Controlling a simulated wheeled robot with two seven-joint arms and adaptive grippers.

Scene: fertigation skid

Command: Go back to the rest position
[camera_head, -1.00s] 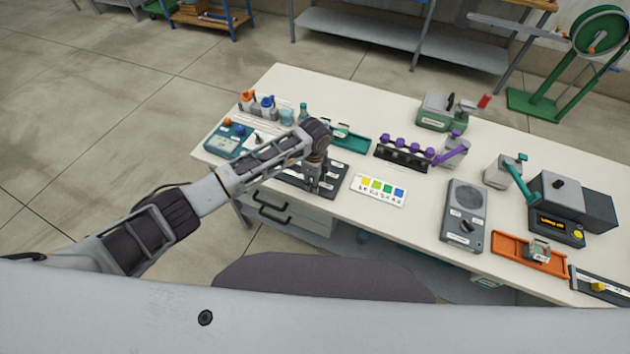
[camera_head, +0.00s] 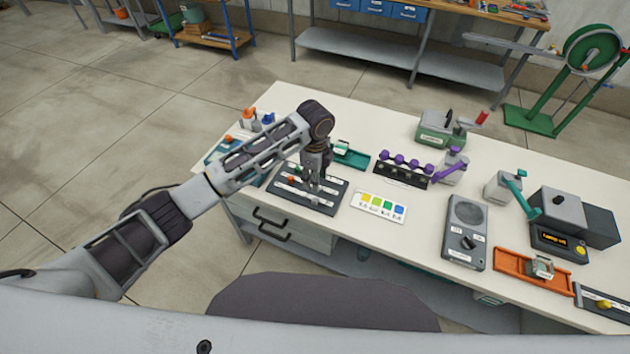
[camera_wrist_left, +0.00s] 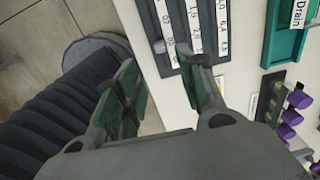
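My left gripper (camera_head: 314,186) hangs pointing down over the black panel with white-labelled slider rows (camera_head: 303,197) near the table's front left. In the left wrist view my left gripper (camera_wrist_left: 158,62) has its two green-padded fingers spread apart, with nothing held between them. The panel (camera_wrist_left: 178,20) lies beyond the fingertips there, with a grey knob on one row. The gripper appears to be above the panel; exact clearance is hard to tell. My right gripper is in neither view.
A colour card (camera_head: 379,206) lies right of the panel. A teal tray (camera_head: 351,158) and a black rack with purple knobs (camera_head: 402,172) stand behind. My left arm hides part of the teal device (camera_head: 218,150) and bottles (camera_head: 250,118). A grey dial box (camera_head: 464,232) stands farther right.

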